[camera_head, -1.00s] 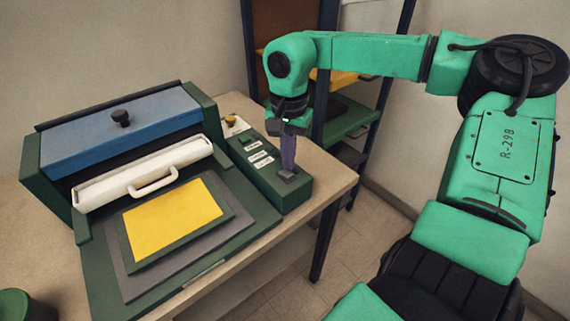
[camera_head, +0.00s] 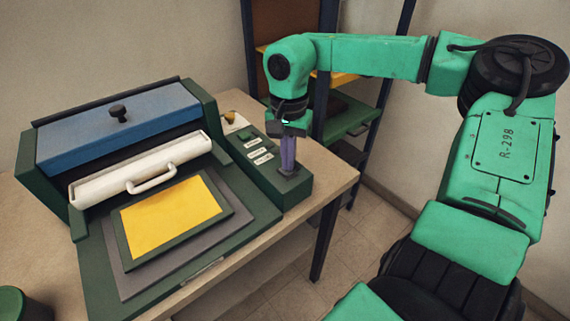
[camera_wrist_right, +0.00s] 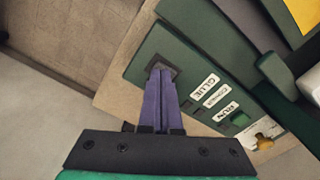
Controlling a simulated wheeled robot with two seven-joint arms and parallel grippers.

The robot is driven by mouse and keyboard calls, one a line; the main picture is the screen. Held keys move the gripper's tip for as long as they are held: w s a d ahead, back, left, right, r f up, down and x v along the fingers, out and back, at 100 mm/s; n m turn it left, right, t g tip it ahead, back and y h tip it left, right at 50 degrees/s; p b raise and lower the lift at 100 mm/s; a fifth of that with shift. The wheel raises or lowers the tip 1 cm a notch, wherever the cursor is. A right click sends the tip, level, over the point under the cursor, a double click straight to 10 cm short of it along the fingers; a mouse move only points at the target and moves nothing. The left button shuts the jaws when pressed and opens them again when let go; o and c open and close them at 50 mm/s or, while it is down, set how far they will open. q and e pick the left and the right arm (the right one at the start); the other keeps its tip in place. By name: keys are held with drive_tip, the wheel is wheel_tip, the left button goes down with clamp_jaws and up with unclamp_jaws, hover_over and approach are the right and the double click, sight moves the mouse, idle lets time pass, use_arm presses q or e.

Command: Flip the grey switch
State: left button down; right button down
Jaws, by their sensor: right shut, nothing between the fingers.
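The grey switch (camera_head: 293,175) sits at the near end of the green control panel (camera_head: 272,186). In the right wrist view the grey switch (camera_wrist_right: 175,71) is a small dark grey square, partly hidden by my fingertips. My right gripper (camera_head: 289,172) points down, with its purple fingers together and empty. Its tips are over the switch and look to be at or very near it; I cannot tell whether they touch. The right gripper also shows in the wrist view (camera_wrist_right: 161,72). Which way the switch is set is hidden. My left gripper is out of view.
Labels reading GLUE, COVER and RUN, a green button (camera_wrist_right: 240,118) and a yellow knob (camera_wrist_right: 264,141) are on the panel. A shelf (camera_head: 350,125) stands behind.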

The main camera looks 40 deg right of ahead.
drive_tip(key=shift+f+b, duration=0.35)
drive_tip(key=shift+f, duration=0.1)
wheel_tip(320, 180, up, 7)
drive_tip(key=p, duration=0.5)
drive_tip(key=shift+p, duration=0.35)
idle(0.4)
